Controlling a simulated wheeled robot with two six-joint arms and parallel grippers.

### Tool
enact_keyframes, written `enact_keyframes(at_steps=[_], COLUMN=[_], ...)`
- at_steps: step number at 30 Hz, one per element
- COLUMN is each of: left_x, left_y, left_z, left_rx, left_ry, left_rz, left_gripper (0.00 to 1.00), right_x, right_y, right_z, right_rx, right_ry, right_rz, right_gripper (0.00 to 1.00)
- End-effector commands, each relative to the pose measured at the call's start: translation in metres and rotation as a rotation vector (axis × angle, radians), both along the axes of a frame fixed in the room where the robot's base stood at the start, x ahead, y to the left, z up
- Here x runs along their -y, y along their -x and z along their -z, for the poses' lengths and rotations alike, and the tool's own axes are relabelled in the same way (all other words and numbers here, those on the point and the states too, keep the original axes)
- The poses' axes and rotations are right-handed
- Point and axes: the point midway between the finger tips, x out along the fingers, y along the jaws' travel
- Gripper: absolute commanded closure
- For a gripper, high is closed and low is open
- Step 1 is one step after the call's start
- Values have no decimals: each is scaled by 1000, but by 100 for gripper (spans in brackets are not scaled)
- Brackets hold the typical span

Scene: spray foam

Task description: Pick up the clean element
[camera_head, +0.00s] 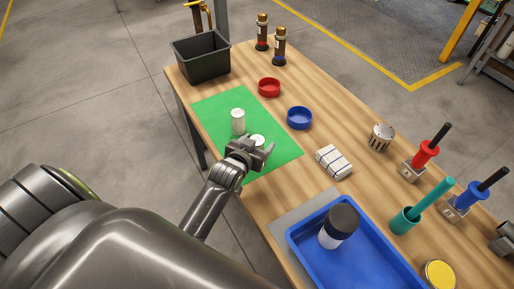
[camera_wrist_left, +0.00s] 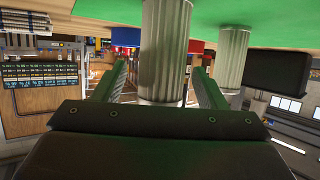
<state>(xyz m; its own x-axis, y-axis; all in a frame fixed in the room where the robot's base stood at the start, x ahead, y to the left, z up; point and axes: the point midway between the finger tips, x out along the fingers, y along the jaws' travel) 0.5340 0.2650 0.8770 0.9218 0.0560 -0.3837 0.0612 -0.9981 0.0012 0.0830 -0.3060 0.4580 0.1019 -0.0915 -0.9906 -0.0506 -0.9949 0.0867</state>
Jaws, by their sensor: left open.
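Two pale ribbed cylindrical elements stand on the green mat (camera_head: 210,108). One element (camera_head: 238,121) stands clear of my gripper in the head view. The other element (camera_head: 257,139) is mostly hidden behind my left gripper (camera_head: 262,155), with its white top showing. In the left wrist view, which looks upside down, the nearer element (camera_wrist_left: 164,50) stands between the two spread green-lit fingers of my open left gripper. The farther element (camera_wrist_left: 232,58) is to the right, beyond the right finger. I cannot tell from looks which element is clean. My right gripper is not in view.
A black bin (camera_head: 201,58) stands at the table's far left corner. Red (camera_head: 269,87) and blue (camera_head: 299,118) rings and a strapped white block (camera_head: 333,162) lie right of the mat. A blue tray (camera_head: 300,236) holds a black-capped bottle (camera_head: 339,226).

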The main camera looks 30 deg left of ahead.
Motion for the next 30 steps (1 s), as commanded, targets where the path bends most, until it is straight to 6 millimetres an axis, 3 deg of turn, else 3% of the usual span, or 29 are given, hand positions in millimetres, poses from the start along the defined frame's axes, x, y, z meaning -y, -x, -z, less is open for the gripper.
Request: enact_keyframes(at_steps=[5,14,25,30], left_x=[-1,-2,-2,-1], left_y=[-14,-16,-16,-16], left_z=[5,6,6,6], left_rx=[1,1,1,2], left_ry=[-2,-2,-1,-1], left_rz=[1,1,0,0], left_gripper=[34,36,84,84], right_x=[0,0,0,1], right_y=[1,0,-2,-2], right_z=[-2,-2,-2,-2], right_rx=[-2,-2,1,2], right_ry=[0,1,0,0], right_rz=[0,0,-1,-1], right_gripper=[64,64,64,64])
